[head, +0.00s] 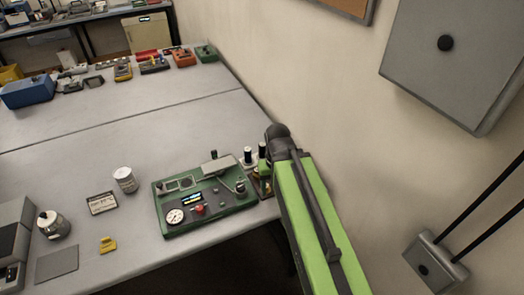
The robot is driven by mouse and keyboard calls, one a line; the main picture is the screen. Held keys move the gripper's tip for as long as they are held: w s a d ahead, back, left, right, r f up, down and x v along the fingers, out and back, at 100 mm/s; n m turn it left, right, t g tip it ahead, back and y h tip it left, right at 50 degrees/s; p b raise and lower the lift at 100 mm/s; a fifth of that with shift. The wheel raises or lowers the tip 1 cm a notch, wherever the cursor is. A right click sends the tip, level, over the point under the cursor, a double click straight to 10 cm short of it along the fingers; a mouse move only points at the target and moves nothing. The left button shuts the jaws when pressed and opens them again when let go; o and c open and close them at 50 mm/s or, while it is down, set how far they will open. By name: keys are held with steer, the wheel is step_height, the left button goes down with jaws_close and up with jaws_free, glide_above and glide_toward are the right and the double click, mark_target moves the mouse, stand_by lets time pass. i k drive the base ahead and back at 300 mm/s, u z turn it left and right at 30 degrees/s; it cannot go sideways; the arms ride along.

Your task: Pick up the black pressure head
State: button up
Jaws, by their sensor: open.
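Two small black-topped upright pieces, one at the left (247,155) and one at the right (262,150), stand at the right end of the green instrument panel (205,195). One of them may be the black pressure head, but I cannot tell which at this size. My green arm reaches in from the lower right. Its dark wrist is beside these pieces. My gripper (264,186) is open, low by the table's right edge and just below the black-topped pieces. My arm hides much of it, and nothing shows clearly between its fingers.
The panel carries a round gauge (175,216) and a red knob (199,208). A white jar (124,179), a label card (102,203) and a yellow piece (107,245) lie to its left. The wall (330,110) is close on the right. The table's middle is clear.

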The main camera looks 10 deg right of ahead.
mark_target(260, 156)
steer(key=z, duration=0.1)
steer(key=k, duration=0.55)
steer(key=u, duration=1.45)
steer(key=i, duration=1.3)
steer(key=z, duration=0.25)
